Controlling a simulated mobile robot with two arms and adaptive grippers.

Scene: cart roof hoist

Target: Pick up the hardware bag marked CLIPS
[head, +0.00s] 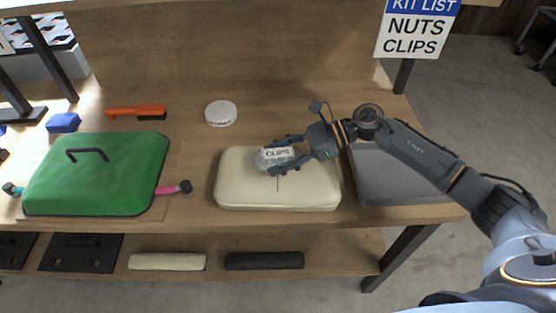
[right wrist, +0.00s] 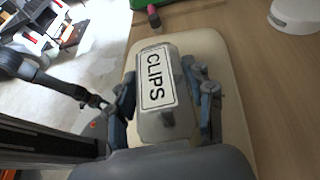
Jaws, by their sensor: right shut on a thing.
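The hardware bag marked CLIPS (head: 266,160) is a clear grey packet with a white label. It is over the left-middle part of a cream cushion (head: 240,195). My right gripper (head: 277,156) comes in from the right and is shut on the bag. In the right wrist view the bag (right wrist: 157,118) sits between the two fingers, its CLIPS label facing the camera. Whether the bag touches the cushion is hard to tell. My left gripper is not in view.
A green lid (head: 110,185) with a black handle lies left, by a pink-handled tool (head: 172,189). An orange brush (head: 136,111) and a white round container (head: 220,113) lie behind. A grey flat panel (head: 385,185) lies right, under my arm. A sign (head: 416,30) reads NUTS, CLIPS.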

